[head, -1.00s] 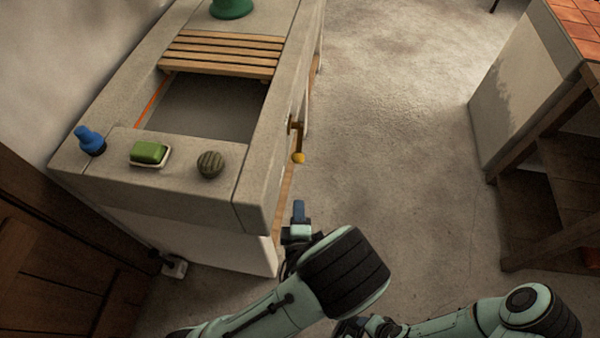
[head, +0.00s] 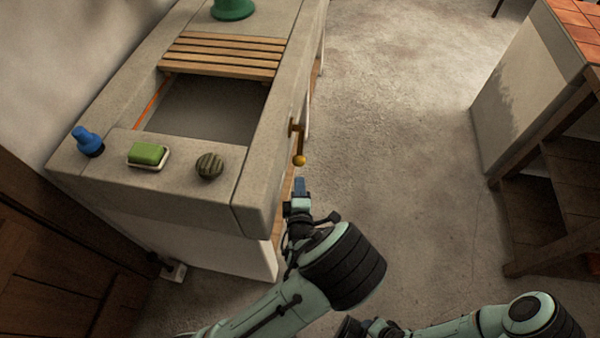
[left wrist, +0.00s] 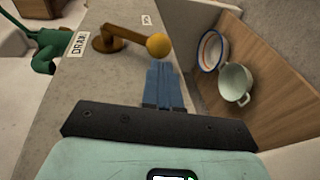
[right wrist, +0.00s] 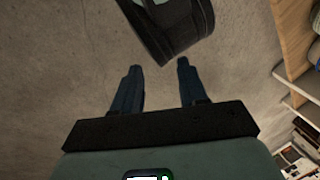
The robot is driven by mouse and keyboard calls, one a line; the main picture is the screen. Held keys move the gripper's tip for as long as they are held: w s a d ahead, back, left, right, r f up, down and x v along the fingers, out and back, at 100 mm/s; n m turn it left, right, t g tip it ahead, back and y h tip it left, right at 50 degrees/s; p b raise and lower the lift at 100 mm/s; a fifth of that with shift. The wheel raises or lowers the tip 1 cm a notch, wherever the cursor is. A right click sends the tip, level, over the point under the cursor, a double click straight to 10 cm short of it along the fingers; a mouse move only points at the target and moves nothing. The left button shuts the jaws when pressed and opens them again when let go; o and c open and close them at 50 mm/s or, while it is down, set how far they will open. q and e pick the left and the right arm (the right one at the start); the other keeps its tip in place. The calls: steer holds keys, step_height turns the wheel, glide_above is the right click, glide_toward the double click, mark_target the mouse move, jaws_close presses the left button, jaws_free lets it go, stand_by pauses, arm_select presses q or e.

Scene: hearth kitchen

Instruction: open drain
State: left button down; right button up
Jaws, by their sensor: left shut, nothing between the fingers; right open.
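The drain lever, a brass arm with a yellow ball knob (head: 299,160), sticks out from the front face of the stone sink (head: 245,195). In the left wrist view the lever (left wrist: 120,38) shows its ball at the right end, beside a label reading DRAIN (left wrist: 78,44). My left gripper (head: 300,184) is shut and empty, its fingertips just short of the ball; the left wrist view shows the blue fingers (left wrist: 162,66) close below it. I cannot tell if they touch. My right gripper (right wrist: 159,68) is open and empty over the floor.
A slatted wooden rack (head: 225,55) spans the basin. Pots (left wrist: 236,83) sit under the sink. A tiled counter (head: 530,90) stands right; the floor between is clear.

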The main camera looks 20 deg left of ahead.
mark_target(299, 165)
arm_select(q)
steer(key=shift+b+x, duration=0.35)
steer(key=shift+x, duration=2.25)
arm_select(e)
steer(key=shift+w+d+f, duration=0.35)
steer(key=shift+w+f, duration=0.2)
steer(key=shift+w, duration=0.2)
